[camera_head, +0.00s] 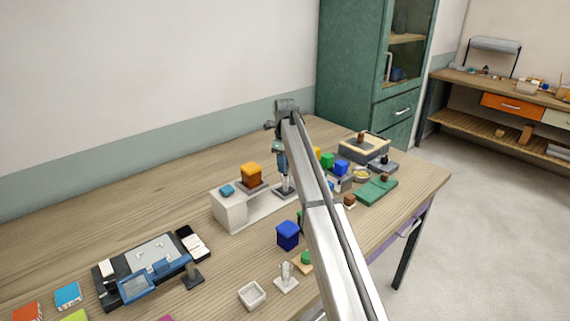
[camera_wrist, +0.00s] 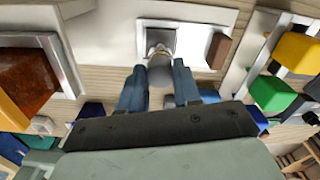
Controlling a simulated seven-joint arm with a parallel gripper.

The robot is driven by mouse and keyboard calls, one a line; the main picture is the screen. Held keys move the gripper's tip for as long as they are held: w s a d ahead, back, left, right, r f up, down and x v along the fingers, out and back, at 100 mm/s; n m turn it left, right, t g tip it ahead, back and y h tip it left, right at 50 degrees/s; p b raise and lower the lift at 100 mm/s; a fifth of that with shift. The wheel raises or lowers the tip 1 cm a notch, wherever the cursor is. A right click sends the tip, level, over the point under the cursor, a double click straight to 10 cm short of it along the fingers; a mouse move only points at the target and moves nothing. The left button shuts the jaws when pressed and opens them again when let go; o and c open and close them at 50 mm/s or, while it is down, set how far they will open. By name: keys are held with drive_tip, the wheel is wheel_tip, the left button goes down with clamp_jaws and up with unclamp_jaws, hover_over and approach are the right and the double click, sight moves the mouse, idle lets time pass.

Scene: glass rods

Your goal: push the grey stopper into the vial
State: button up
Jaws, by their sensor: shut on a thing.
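My gripper (camera_head: 283,170) points down over the middle of the table, above a small metal plate with a pale frame. In the wrist view its two blue fingers (camera_wrist: 159,68) stand either side of a grey rounded piece, which appears to be the grey stopper (camera_wrist: 160,76), and are shut on it. Just past the stopper is a small pale, clear-looking rim (camera_wrist: 158,49), likely the vial, over the metal plate (camera_wrist: 157,38). The stopper and this rim overlap in the view. I cannot tell whether they touch or how deep the stopper sits.
A white block (camera_head: 231,212) with an orange cube (camera_head: 251,174) stands left of my gripper. A blue cube (camera_head: 288,235) and a small white tray (camera_head: 252,295) are nearer the front. Several coloured blocks and a green board (camera_head: 377,190) crowd the right. The back left table is clear.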

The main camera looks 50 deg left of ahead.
drive_tip(key=shift+f, duration=0.55)
drive_tip(key=o, duration=0.7)
drive_tip(key=shift+r, duration=5.5)
